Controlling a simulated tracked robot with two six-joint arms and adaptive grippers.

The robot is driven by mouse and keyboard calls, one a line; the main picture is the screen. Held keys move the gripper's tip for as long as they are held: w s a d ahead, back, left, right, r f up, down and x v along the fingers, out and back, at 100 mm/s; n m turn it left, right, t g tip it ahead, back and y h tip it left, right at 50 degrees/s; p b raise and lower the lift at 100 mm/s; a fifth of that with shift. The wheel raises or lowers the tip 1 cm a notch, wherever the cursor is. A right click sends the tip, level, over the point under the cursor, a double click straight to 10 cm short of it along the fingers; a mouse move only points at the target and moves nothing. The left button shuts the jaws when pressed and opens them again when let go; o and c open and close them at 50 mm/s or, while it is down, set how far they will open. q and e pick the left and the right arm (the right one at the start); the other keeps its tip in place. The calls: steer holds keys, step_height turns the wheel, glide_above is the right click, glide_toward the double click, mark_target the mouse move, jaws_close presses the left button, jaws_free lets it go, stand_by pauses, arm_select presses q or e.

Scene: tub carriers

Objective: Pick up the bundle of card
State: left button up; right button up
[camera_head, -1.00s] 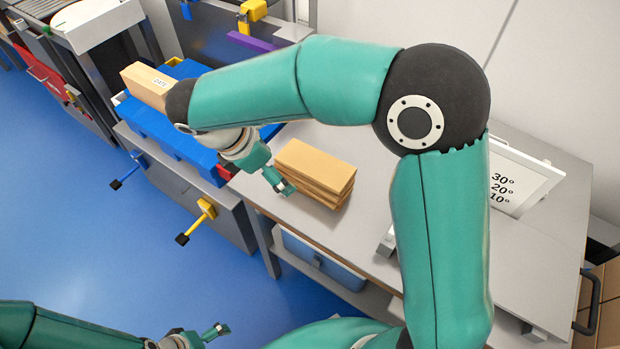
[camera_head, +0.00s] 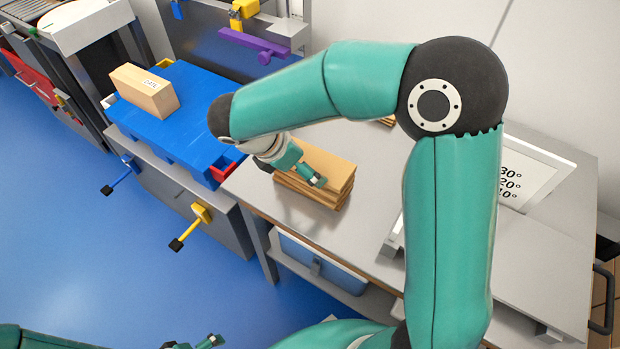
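The bundle of card (camera_head: 330,165) is a stack of brown sheets lying flat on the grey table, left of the middle. My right arm arches over from the right, and its gripper (camera_head: 310,179) is over the front left part of the bundle, overlapping its top in the head view. Whether the fingers touch the card, and how far apart they are, I cannot tell. The far left corner of the bundle is hidden behind the gripper and wrist. My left gripper (camera_head: 212,342) is low at the bottom edge, away from the table and partly cut off.
A blue platform (camera_head: 185,130) left of the table bears a brown block marked DATE (camera_head: 144,92). A tilted white angle board (camera_head: 530,170) stands on the table at the right. A blue bin (camera_head: 322,268) sits under the table. Bare tabletop lies in front of the bundle.

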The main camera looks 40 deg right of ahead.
mark_target(326, 171)
steer(key=x, duration=0.5)
steer(key=shift+d+r+b, duration=0.2)
steer(key=shift+d+b, duration=0.2)
steer(key=shift+d, duration=0.05)
steer(key=c, duration=1.1)
steer(key=shift+r, duration=0.15)
